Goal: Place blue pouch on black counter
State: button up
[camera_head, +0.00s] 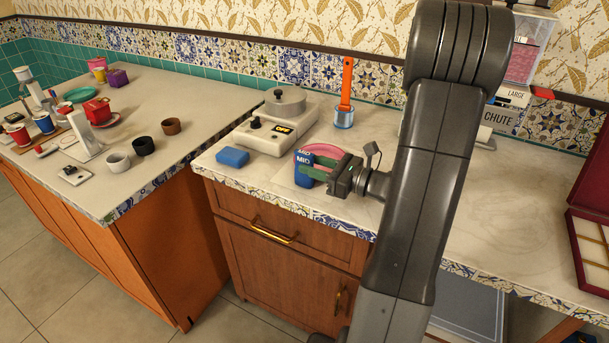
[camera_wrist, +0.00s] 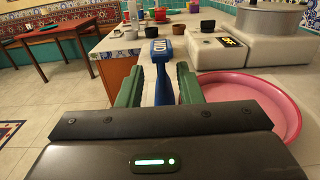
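A blue block or pouch with a white "MID" label (camera_head: 304,182) is at my fingertips, over the light counter. It also shows between the green fingers in the wrist view (camera_wrist: 162,50). My gripper (camera_head: 309,165) has its green fingers apart on either side of it, with a gap on at least the left side in the wrist view. I cannot tell whether its lower part touches the counter. A second, plain blue packet (camera_head: 232,156) lies flat farther left on the same counter (camera_head: 260,182). Both counter tops in view are light; no black top shows.
A pink round dish (camera_wrist: 245,105) lies right beside my gripper. A white scale-like device (camera_head: 270,131) and an orange-handled tool (camera_head: 346,95) stand behind. The left counter (camera_head: 190,90) holds cups and a red teapot (camera_head: 97,110). An open red case (camera_head: 590,230) is at the right.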

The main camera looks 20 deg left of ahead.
aim_at(297, 159)
jog(key=a, duration=0.4)
jog(key=shift+w+a, duration=0.3)
jog(key=shift+a, duration=0.1)
grip_shut()
